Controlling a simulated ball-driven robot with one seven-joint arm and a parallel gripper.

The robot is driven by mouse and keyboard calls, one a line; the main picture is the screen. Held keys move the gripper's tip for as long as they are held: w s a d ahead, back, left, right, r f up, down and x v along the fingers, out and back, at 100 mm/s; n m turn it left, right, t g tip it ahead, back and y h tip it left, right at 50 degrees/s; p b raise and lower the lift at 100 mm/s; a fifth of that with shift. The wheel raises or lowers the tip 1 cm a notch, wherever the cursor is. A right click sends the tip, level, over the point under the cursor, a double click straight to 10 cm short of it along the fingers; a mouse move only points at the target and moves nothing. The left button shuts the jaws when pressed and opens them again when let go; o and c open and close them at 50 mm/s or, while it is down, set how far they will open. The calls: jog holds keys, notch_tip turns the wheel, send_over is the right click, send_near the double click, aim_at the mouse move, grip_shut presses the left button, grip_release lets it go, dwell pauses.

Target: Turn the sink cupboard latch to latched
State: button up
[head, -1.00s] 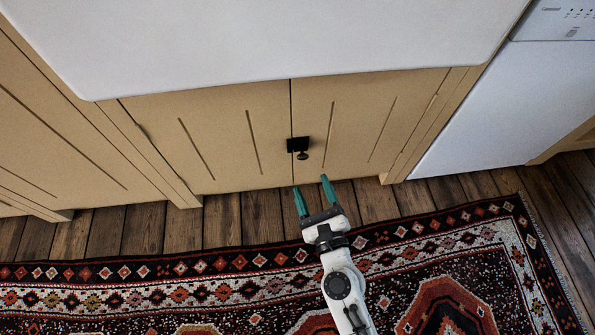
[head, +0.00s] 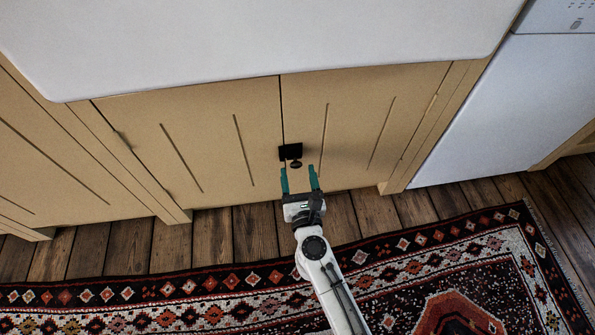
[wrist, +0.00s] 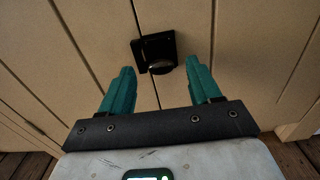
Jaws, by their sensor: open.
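The sink cupboard latch (head: 290,152) is a small black plate with a round dark knob (head: 296,164) at its lower edge. The fingertips are just below the latch in the head view. Whether they touch the door is hard to tell.
A white sink (head: 270,40) overhangs the doors above. A white appliance (head: 470,120) stands to the right. Wooden floorboards (head: 225,235) and a patterned red rug (head: 205,285) lie below. The space around the latch is clear.

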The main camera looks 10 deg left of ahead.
jog(key=shift+x, duration=0.85)
jog(key=c, duration=1)
